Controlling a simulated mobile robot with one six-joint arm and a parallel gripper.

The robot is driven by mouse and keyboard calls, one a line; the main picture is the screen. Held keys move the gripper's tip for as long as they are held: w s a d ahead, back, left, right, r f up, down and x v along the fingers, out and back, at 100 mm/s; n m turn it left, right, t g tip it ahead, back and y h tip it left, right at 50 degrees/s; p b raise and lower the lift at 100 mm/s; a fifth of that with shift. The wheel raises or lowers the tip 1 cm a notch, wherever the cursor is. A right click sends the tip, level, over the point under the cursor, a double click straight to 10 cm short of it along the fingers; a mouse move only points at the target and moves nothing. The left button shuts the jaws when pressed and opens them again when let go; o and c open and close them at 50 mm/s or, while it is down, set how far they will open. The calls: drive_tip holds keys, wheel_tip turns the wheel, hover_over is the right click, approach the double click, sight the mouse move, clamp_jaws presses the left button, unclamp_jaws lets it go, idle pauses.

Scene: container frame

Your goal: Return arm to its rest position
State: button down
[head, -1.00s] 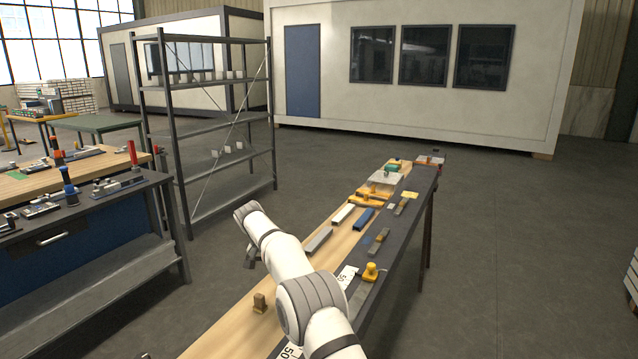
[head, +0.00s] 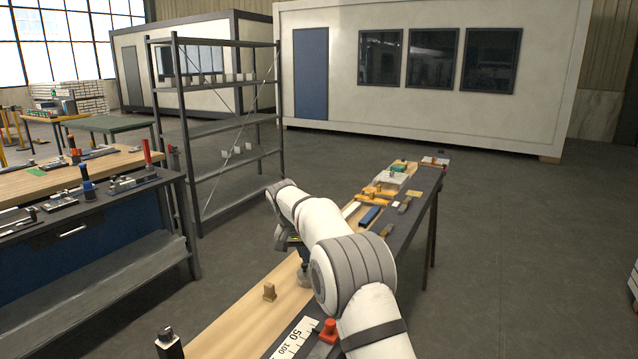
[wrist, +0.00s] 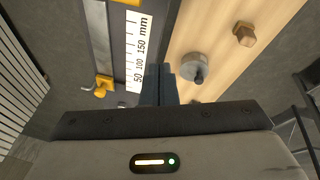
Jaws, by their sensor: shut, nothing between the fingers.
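My white and grey arm reaches over the long narrow bench (head: 235,318) from the lower right of the head view. My gripper hangs at its far end, over the wooden strip, and is partly hidden by my arm links. In the wrist view the two dark fingers of my gripper (wrist: 158,84) are together, with nothing between them. Below them are a white ruler (wrist: 138,50) and a grey round metal piece (wrist: 194,68) on the wood. The fingers look apart from both.
A small brown block (head: 269,291) stands on the bench, left of my arm. A red-topped piece (head: 328,330) is near the ruler. Blue and orange tools lie farther along the bench. A metal shelf rack (head: 215,130) and a second workbench (head: 95,265) stand left.

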drive_tip(key=s+d+r+n+y, duration=0.1)
drive_tip(key=s+d+r, duration=0.5)
drive_tip(key=s, duration=0.4)
drive_tip(key=s+d+r, duration=0.4)
drive_tip(key=s+d, duration=0.3)
drive_tip(key=s, duration=0.3)
drive_tip(key=s+d+f, duration=0.2)
drive_tip(key=s, duration=0.6)
drive_tip(key=s+d+f+n+y, duration=0.1)
drive_tip(key=s+f, duration=0.1)
drive_tip(key=s, duration=0.6)
drive_tip(key=s+d+f, duration=0.2)
drive_tip(key=s, duration=0.7)
drive_tip(key=shift+d+f+y, duration=0.15)
drive_tip(key=shift+d+y, duration=0.15)
